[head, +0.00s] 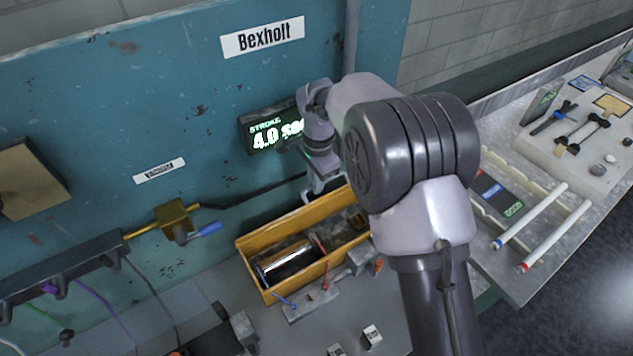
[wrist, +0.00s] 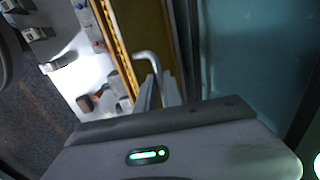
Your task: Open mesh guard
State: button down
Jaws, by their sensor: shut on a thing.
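The yellow-framed guard (head: 318,262) is at the foot of the teal machine wall in the head view. A shiny cylinder (head: 285,262) shows inside its frame; I cannot make out the mesh or tell how far the guard is open. My gripper (head: 318,190) is at the frame's rear edge, below the display. In the wrist view, the yellow frame (wrist: 118,45) runs beside my gripper (wrist: 157,88). The jaws are shut around a pale bent bar, which looks like the guard's handle (wrist: 147,56). My arm hides the guard's right end.
A lit stroke display (head: 270,135) is on the wall just above my gripper. A yellow valve with a blue lever (head: 185,225) is to the left. A tray with two white tubes (head: 530,215) is on the right. Small parts (head: 372,335) lie in front of the guard.

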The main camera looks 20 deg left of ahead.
jog(key=shift+s+f, duration=0.1)
jog(key=shift+f, duration=0.05)
jog(key=c, duration=1.8)
grip_release()
jog(key=o, duration=0.3)
jog(key=shift+w+a+f, duration=0.1)
jog(key=shift+w+a, duration=0.1)
jog(key=shift+d, duration=0.1)
jog(key=r+p, duration=0.1)
jog(key=r, duration=1)
jog(key=s+r+p, duration=0.1)
jog(key=r, duration=0.5)
jog(key=shift+d+r+p, duration=0.3)
jog(key=shift+d+p, duration=0.05)
jog(key=shift+d, duration=0.05)
